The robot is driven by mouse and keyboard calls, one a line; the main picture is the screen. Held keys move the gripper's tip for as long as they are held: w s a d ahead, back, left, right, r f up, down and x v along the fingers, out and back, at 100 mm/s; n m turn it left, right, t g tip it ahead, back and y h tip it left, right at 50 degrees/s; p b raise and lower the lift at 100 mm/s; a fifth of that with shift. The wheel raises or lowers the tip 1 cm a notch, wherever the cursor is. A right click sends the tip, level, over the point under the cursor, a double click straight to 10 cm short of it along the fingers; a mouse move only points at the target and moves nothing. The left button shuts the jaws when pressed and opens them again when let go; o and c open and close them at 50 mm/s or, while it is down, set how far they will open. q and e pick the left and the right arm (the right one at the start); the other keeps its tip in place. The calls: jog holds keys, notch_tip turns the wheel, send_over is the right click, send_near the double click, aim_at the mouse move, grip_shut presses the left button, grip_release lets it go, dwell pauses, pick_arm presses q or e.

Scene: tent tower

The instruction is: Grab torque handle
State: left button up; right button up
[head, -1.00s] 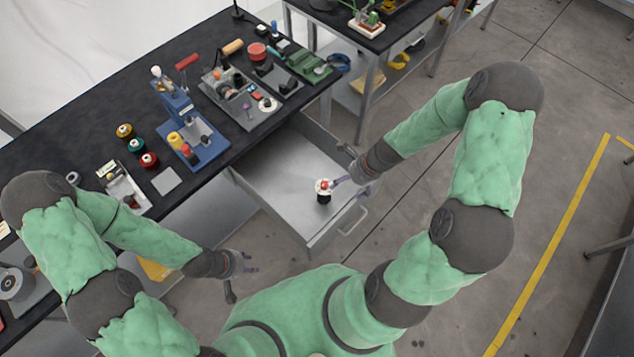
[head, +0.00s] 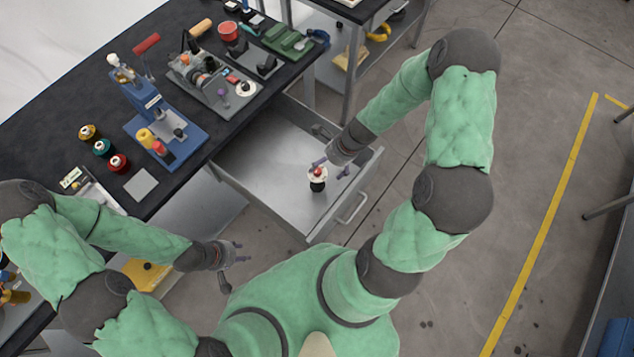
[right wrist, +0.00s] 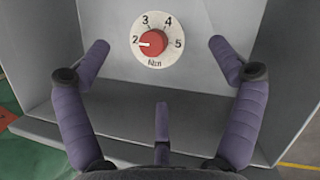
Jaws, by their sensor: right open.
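The torque handle (head: 317,184) stands upright in the open drawer, with a dark body, a pale dial and a red knob on top. In the right wrist view its dial (right wrist: 157,43) shows the numbers 2 to 5 and "Nm", seen from above; its body is hidden under the dial. My right gripper (head: 331,167) is open above and beside the handle. In the right wrist view, the right gripper's purple fingers (right wrist: 163,52) are spread to either side of the dial, with no visible contact. My left gripper (head: 243,252) is open and empty, away from the drawer.
The metal drawer (head: 250,185) is pulled out from the black workbench (head: 60,130), and its walls stand around the handle. The bench holds a blue press (head: 160,125), several colored spools (head: 102,148) and a grey fixture (head: 215,85). The drawer floor around the handle is mostly clear.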

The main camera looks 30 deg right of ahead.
aim_at(322, 172)
jog(key=shift+b+x, duration=0.3)
jog(key=shift+x, duration=0.8)
jog(key=b+x, duration=0.1)
jog(key=x, duration=0.1)
jog(key=b+x, duration=0.1)
jog(key=x, duration=0.1)
jog(key=shift+s+d+f+b, duration=0.15)
jog(key=shift+s+b, duration=0.15)
jog(key=shift+b, duration=0.05)
jog(key=shift+w+f, duration=0.15)
jog(key=shift+f, duration=0.3)
jog(key=shift+r, duration=0.1)
jog(key=c, duration=1.7)
jog(key=shift+r, duration=0.1)
